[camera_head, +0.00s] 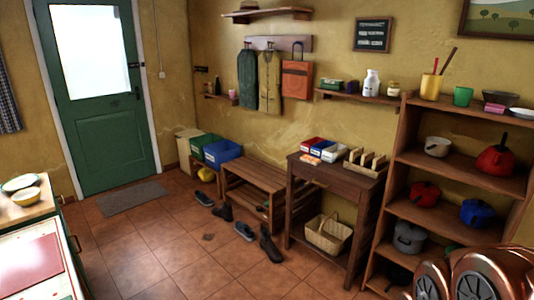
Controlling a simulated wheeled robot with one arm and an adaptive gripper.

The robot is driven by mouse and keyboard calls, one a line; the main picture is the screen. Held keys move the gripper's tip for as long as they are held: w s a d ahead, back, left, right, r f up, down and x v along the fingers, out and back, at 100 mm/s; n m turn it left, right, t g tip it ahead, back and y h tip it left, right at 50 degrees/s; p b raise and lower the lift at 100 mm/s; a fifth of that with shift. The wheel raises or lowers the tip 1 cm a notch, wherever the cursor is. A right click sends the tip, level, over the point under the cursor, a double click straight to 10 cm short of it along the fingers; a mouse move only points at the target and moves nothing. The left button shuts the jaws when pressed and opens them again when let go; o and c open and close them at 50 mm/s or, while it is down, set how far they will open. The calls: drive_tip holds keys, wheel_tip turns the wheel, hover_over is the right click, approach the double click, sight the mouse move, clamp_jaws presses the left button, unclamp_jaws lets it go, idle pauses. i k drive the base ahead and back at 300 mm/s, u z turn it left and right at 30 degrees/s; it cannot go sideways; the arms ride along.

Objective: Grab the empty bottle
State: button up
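I cannot tell for sure which thing is the empty bottle. A white bottle-like container (371,83) stands upright on the right wall shelf, beside a small jar (393,89). A small dark bottle-like shape (217,86) stands on the little shelf near the door, too small to make out. Whether either one is empty does not show. My gripper is not in view. Copper-coloured rounded parts at the lower right corner look like parts of my own arm.
A dark side table (334,175) holds boxes and a wooden rack. A tall shelf (450,163) with pots stands at right. A low bench (262,178), bins and several shoes line the wall. A counter (32,262) is at lower left. The tiled floor between (165,245) is clear.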

sight(218, 85)
drive_tip(key=i, duration=1.6)
drive_tip(key=u, duration=1.35)
drive_tip(key=i, duration=4.1)
drive_tip(key=z, duration=0.85)
drive_tip(key=i, duration=0.65)
drive_tip(key=u, duration=0.7)
